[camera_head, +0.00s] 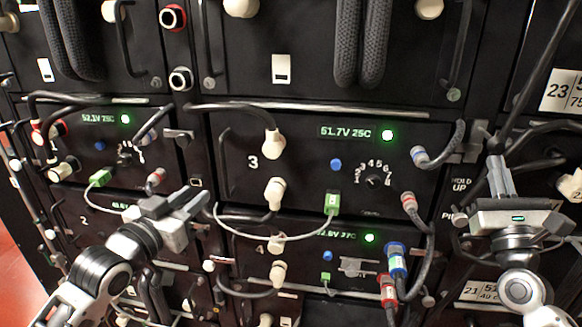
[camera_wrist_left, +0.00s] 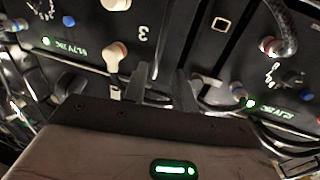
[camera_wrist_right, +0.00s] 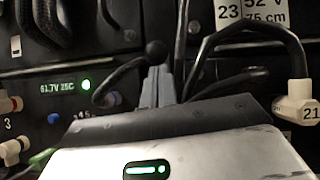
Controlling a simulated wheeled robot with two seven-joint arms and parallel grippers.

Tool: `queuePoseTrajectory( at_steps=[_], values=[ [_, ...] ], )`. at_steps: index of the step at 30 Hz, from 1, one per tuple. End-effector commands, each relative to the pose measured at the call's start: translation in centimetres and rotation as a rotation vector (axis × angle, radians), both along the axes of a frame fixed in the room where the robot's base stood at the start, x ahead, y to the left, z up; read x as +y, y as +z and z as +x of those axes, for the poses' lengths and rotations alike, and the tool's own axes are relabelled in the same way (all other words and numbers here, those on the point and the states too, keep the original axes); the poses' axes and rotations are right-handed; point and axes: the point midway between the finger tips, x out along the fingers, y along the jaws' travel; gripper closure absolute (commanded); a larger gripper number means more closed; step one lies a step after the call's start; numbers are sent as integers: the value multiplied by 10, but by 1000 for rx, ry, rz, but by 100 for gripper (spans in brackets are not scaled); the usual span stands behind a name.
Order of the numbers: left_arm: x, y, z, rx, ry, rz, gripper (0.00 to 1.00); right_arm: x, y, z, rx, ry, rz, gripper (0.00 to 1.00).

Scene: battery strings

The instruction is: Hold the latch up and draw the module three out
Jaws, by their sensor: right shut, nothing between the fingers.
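Module three (camera_head: 300,165) is the black panel marked 3, with a green-lit 51.7V 25C display, a blue button and a dial. It sits in the rack; it also shows upside down in the left wrist view (camera_wrist_left: 85,25). A grey latch piece (camera_head: 470,142) is at its right edge, by a HOLD UP label. My right gripper (camera_head: 498,175) is shut and empty, upright just right of that label. In the right wrist view a black ball knob (camera_wrist_right: 156,53) shows just beyond its fingertips. My left gripper (camera_head: 195,205) is open and empty, in front of module three's lower left edge.
Cream plugs (camera_head: 273,142) and a green plug (camera_head: 332,203) with a looping pale cable hang on the front. Other modules surround it, with blue and red plugs (camera_head: 397,260) below. Thick black cables (camera_head: 362,45) hang above. A cable with white plug 21 (camera_wrist_right: 301,105) is right.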

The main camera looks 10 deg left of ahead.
Motion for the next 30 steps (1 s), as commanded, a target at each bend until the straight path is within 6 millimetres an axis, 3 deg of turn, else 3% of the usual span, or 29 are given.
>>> queuePoseTrajectory(
  at_steps=[1,11,24,30],
  values=[
    [0,1,0,0,0,0,72,-2,11,-1,-24,-6,4,100],
    [-1,1,6,-1,1,-1,72,-2,11,-1,-24,-6,4,100],
    [-17,1,84,1,1,-1,72,-2,11,-1,-24,-6,4,100],
    [-22,0,110,2,1,0,72,-2,11,-1,-24,-6,4,100]
  ],
)
